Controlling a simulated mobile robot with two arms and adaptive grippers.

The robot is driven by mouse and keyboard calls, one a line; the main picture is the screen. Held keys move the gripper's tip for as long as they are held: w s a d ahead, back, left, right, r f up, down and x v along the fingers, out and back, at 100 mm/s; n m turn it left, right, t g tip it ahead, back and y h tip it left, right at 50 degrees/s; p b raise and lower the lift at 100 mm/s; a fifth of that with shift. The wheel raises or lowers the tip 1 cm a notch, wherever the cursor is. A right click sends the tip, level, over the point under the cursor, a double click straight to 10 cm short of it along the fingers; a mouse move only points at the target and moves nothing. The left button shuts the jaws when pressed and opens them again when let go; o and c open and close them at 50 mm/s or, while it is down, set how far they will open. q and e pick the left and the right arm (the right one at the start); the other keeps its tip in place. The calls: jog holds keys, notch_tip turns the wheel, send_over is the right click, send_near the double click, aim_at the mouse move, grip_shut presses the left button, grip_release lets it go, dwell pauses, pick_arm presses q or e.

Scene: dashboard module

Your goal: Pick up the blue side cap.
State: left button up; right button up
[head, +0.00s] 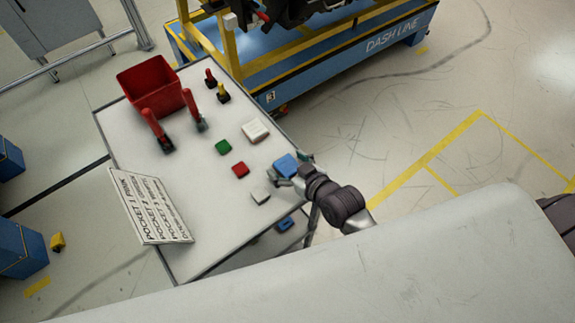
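A blue cap-like piece (286,164) is near the right edge of the white tabletop. My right gripper (284,175) is right at this piece, its arm coming in from the lower right. The fingers are small here and partly merge with the piece, so I cannot tell whether they touch it or are closed. A second blue piece (285,224) shows lower down, below the table's edge, apparently on a lower level. My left gripper is not in view.
A blue-and-yellow dash line cart (340,60) stands behind.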

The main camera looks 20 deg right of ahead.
jog(key=c, duration=1.1)
jog(key=shift+r, duration=0.15)
